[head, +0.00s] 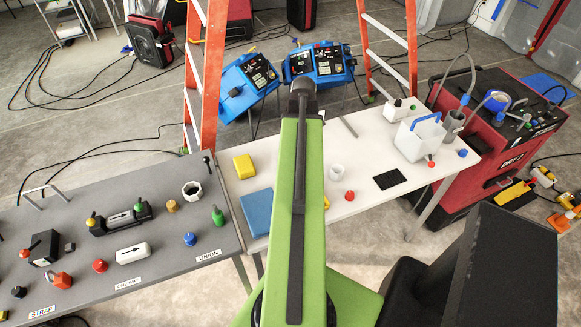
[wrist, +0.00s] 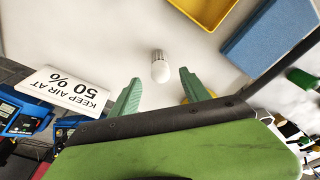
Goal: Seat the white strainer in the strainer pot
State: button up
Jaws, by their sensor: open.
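My gripper (wrist: 159,79) is open, with its two green fingers apart in the wrist view. A small item with a white rounded end and a grey ribbed end (wrist: 160,67), apparently the white strainer, shows between and just beyond the fingertips. The fingers show no clear contact with it. In the head view my green arm covers the middle of the white table, and I cannot make out this item or my fingers there. A small white cup (head: 336,172) stands on the table right of my arm; I cannot tell whether it is the strainer pot.
The grey bench (head: 150,265) at left carries several fittings. An orange ladder (head: 204,80) stands behind.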

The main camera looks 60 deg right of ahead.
jog(key=f+b, duration=0.5)
jog(key=shift+w+a+f, duration=0.1)
jog(key=shift+w+f, duration=0.1)
jog(key=shift+w, duration=0.1)
jog(key=shift+r, duration=0.2)
grip_shut()
